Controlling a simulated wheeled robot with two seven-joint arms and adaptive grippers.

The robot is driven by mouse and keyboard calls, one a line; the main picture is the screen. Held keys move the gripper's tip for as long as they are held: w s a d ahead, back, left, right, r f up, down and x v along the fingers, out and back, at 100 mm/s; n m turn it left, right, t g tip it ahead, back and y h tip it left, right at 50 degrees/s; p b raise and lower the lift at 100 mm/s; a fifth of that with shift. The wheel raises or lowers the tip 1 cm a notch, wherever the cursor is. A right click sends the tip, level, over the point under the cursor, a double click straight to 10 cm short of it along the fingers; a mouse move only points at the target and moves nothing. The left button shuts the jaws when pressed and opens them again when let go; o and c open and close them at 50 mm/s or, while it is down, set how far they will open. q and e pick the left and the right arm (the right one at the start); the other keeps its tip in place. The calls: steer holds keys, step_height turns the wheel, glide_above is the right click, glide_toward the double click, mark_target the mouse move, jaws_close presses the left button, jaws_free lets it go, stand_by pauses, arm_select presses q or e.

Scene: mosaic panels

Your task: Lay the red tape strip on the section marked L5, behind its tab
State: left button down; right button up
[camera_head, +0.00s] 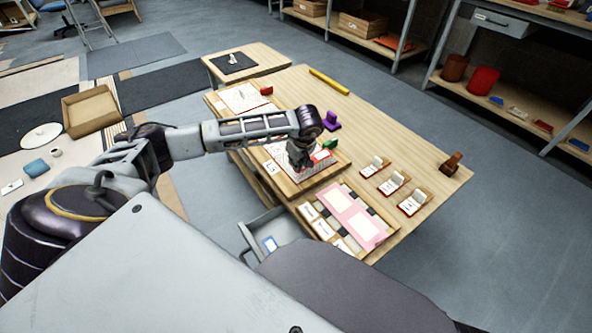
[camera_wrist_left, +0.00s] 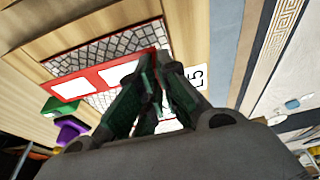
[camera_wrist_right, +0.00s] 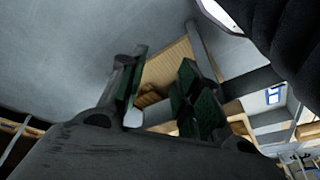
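The red tape strip (camera_wrist_left: 88,77), with white rectangles on it, lies over the grey mosaic section marked L5 (camera_wrist_left: 197,77) in the left wrist view. In the head view the red strip (camera_head: 321,156) is partly hidden by my left gripper (camera_head: 300,163). In the left wrist view my left gripper (camera_wrist_left: 160,66) has its fingertips close together at the strip's end and appears shut on it. I cannot tell whether the strip touches the panel. A green tab (camera_head: 330,144) stands at the section's far edge. My right gripper (camera_wrist_right: 158,75) is open and empty, away from the panels.
A purple piece (camera_head: 332,121) stands beyond the green tab. A pink strip with white rectangles (camera_head: 339,201) lies on the nearer panel. Several small red-edged card holders (camera_head: 412,203) stand on the right, with a brown piece (camera_head: 452,162) at the edge. The table's far middle (camera_head: 370,120) is clear.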

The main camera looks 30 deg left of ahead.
arm_select(q)
steer(key=shift+f, duration=0.5)
step_height(320, 180, down, 2)
steer(key=shift+f+b, duration=0.25)
steer(key=shift+b, duration=0.25)
steer(key=shift+f, duration=0.25)
steer(key=c, duration=1.6)
jaws_free()
steer(key=shift+c, duration=0.2)
arm_select(e)
steer(key=shift+s+a+r, duration=0.1)
steer(key=shift+s+r, duration=0.1)
steer(key=shift+r, duration=0.05)
steer(key=shift+r, duration=0.1)
steer(key=shift+w+r, duration=0.1)
steer(key=shift+r, duration=0.1)
